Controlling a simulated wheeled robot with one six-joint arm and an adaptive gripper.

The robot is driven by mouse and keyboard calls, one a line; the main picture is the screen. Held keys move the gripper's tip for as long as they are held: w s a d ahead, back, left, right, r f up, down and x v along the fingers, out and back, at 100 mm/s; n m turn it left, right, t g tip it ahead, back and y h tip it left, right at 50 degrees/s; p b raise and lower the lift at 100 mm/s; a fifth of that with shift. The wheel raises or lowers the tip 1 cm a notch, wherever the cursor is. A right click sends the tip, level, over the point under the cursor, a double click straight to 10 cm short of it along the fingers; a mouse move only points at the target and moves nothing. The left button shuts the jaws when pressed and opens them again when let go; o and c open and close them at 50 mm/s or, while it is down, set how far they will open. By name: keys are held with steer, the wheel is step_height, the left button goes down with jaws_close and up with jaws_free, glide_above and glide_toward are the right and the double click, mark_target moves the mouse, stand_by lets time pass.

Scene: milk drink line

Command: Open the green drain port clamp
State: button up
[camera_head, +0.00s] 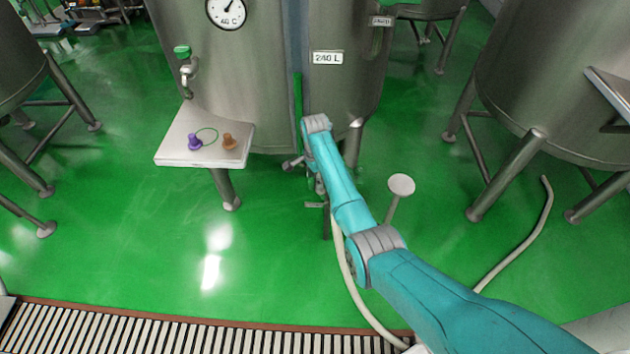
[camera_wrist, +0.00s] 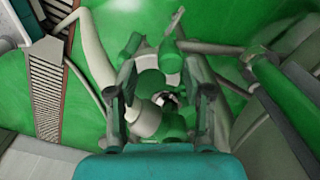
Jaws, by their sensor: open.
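In the wrist view my gripper (camera_wrist: 162,72) is open, with its two dark fingers apart on either side of a pipe fitting. Green parts of the drain port clamp (camera_wrist: 150,82) show between the fingers, around a pale pipe end. I cannot tell whether the fingers touch it or whether the clamp is open or shut. In the head view my teal arm reaches to the foot of the steel tank (camera_head: 345,90) marked 240 L, and hides most of the gripper and the clamp.
A pale hose (camera_head: 348,270) runs down from the fitting to the floor. A green upright pipe (camera_head: 298,100) stands left of my arm. A white shelf (camera_head: 180,158) holds a purple plug (camera_head: 194,142) and a brown plug (camera_head: 229,141). A round-topped post (camera_head: 401,185) stands right.

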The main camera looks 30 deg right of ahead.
step_height(320, 180, up, 10)
stand_by(0.4)
steer(key=shift+r, duration=0.1)
